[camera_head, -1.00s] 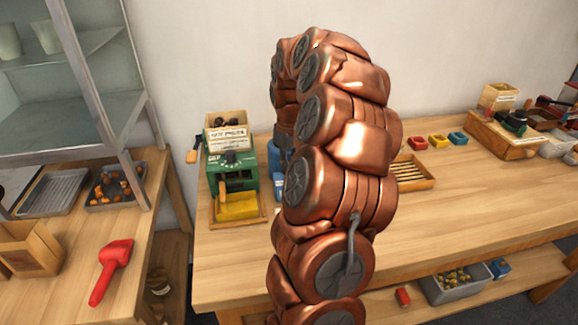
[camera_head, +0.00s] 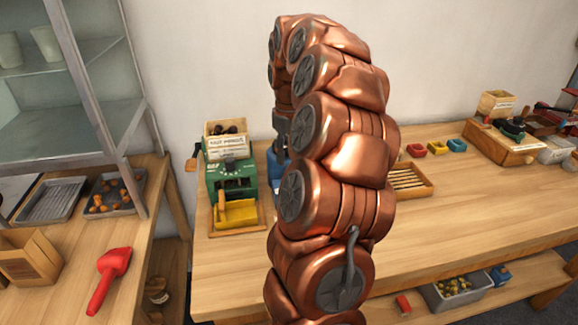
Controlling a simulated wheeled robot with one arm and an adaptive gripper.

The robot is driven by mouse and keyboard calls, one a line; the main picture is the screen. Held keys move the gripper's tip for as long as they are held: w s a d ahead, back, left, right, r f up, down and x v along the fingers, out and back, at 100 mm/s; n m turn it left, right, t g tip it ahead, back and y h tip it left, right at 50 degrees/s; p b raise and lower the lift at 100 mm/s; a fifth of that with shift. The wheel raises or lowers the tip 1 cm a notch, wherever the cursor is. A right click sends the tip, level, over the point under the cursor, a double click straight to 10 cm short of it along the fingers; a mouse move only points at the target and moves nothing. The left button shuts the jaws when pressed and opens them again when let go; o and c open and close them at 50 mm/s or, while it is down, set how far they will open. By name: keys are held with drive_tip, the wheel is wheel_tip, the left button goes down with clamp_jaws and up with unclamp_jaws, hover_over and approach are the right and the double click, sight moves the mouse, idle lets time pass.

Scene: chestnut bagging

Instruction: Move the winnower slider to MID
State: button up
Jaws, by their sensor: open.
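A green machine (camera_head: 233,180) stands on the long wooden table, left of my arm. It has a wooden hopper of dark nuts on top, a paper label too small to read surely, and a yellow tray (camera_head: 237,214) in front. A blue thing (camera_head: 275,168) beside it is mostly hidden by my arm. I cannot tell which of these is the winnower, and no slider or its marks can be made out. My gripper (camera_head: 280,137) shows as a dark part at the left of my raised arm, above the blue thing. It is open, partly hidden, and apparently empty.
Red, yellow and blue small bins (camera_head: 437,148) and a slatted wooden tray (camera_head: 407,180) lie right of my arm. A red scoop (camera_head: 109,278) and a tray of chestnuts (camera_head: 115,194) are on the left table. The long table's front right is clear.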

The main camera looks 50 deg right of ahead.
drive_tip(key=shift+r, duration=2.7)
